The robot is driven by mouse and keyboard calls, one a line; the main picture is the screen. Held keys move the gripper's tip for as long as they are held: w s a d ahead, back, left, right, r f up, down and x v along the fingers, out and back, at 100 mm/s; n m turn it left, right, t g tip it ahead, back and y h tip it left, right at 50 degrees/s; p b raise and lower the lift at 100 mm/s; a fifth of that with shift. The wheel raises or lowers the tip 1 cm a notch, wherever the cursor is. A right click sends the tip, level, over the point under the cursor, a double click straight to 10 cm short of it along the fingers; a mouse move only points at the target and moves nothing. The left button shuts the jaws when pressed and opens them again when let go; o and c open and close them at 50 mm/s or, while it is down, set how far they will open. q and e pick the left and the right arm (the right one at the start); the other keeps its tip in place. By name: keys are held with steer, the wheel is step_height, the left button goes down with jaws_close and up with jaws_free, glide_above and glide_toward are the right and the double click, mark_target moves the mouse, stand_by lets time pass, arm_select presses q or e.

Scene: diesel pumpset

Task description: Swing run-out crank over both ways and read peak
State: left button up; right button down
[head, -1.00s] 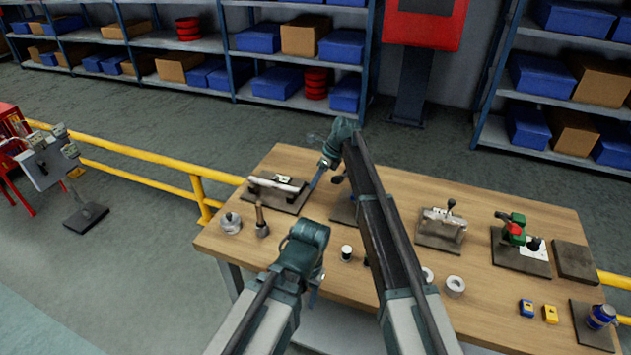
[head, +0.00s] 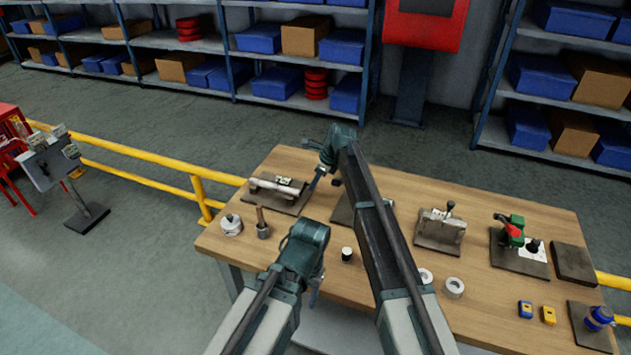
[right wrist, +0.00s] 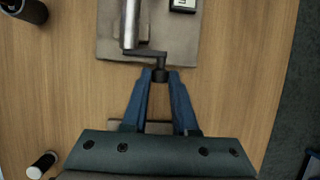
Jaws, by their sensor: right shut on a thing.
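The run-out fixture (head: 272,202), a grey plate bearing a pale horizontal shaft (head: 270,188), sits at the bench's back left. In the right wrist view the shaft (right wrist: 131,22) ends in a dark crank (right wrist: 146,54), whose arm points to the right. My right gripper (right wrist: 161,78) is shut on the crank's knob (right wrist: 161,74). In the head view my right gripper (head: 314,184) is at the shaft's right end. A small display box (right wrist: 183,5) is partly cut off; its reading is illegible. My left gripper (head: 315,293) hangs near the front edge; its jaws are mostly hidden.
Left of the fixture's front stand a round metal part (head: 231,225) and an upright tool (head: 262,226). A black-and-white cylinder (head: 347,254) stands between my arms. Another fixture plate (head: 343,208) is partly hidden behind my right arm. More fixtures fill the right side.

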steer(key=shift+s+a+r+t+h, duration=0.1)
steer(key=shift+s+r+t+h, duration=0.1)
steer(key=shift+s+t, duration=0.25)
steer(key=shift+s+r+t+h, duration=0.15)
steer(key=shift+s+t+h, duration=0.1)
steer(key=shift+t, duration=0.3)
steer(key=shift+s+a+r+n+t+h+b, duration=0.1)
steer(key=shift+s+r+n+t+h+b, duration=0.1)
steer(key=shift+t, duration=0.3)
steer(key=shift+s+a+r+n+t+h+b, duration=0.1)
steer(key=shift+n+t+b, duration=0.1)
steer(key=shift+t, duration=0.3)
steer(key=c, duration=0.7)
jaws_free()
steer(key=shift+r, duration=0.1)
steer(key=shift+w, duration=0.15)
